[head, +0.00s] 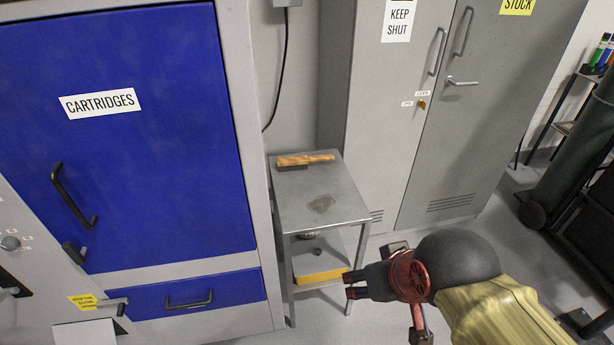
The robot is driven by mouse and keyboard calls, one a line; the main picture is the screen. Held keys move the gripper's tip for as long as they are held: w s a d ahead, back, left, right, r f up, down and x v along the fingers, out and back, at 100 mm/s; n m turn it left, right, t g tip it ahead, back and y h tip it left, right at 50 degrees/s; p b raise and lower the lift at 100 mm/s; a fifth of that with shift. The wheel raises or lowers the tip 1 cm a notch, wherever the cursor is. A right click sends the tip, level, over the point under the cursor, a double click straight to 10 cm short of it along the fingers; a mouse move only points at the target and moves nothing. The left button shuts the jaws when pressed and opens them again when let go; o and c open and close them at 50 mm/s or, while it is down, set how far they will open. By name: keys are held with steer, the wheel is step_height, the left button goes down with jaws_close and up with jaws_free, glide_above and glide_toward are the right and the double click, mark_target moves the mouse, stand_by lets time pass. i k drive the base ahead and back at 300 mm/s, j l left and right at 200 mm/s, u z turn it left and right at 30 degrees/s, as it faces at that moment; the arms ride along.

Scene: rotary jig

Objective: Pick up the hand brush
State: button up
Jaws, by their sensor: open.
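The hand brush (305,159) has a light wooden body and handle. It lies flat near the back edge of the top of a small grey metal side table (322,190) in the head view. Its handle end points right. My gripper (349,285) is open and empty, in front of the table at its lower right. It is apart from the brush, with the table's front part between them in the picture. Any bristles under the brush are hard to make out.
A blue cabinet labelled CARTRIDGES (150,190) stands close left of the table. Grey lockers (420,130) stand behind and to the right.

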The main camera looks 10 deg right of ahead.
mark_target(285, 164)
steer(key=i+z, duration=0.2)
steer(key=i, duration=0.5)
steer(key=i+j+z, duration=0.2)
steer(key=i, duration=0.45)
